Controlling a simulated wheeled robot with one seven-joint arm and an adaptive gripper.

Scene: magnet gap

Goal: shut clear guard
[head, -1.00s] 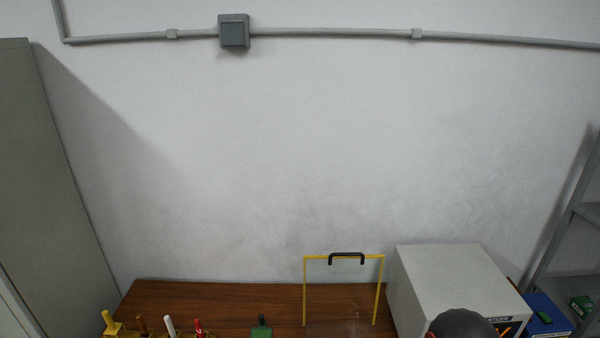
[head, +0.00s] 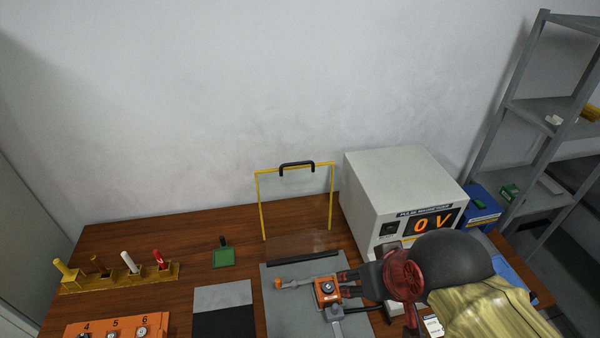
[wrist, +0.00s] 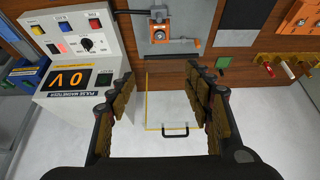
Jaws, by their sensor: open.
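The clear guard (head: 297,205) is a see-through panel in a thin yellow frame with a black handle (head: 297,165) on its top edge. It stands upright at the back of a grey plate (head: 285,330) on the bench. In the wrist view the guard (wrist: 172,104) shows beyond the fingers, its handle (wrist: 175,133) low in the picture. An orange clamp fixture (head: 327,290) sits on the plate in front of the guard. My gripper (wrist: 163,78) is open and empty, its fingers well apart. In the head view my gripper (head: 352,282) is right of the fixture, apart from the guard.
A grey pulse magnetizer box (head: 385,180) reading 0 V stands right of the guard. A yellow rack (head: 120,278) of tools, a green block (head: 223,257) and an orange numbered block (head: 120,328) lie to the left. A white wall is behind; shelves (head: 520,110) stand at right.

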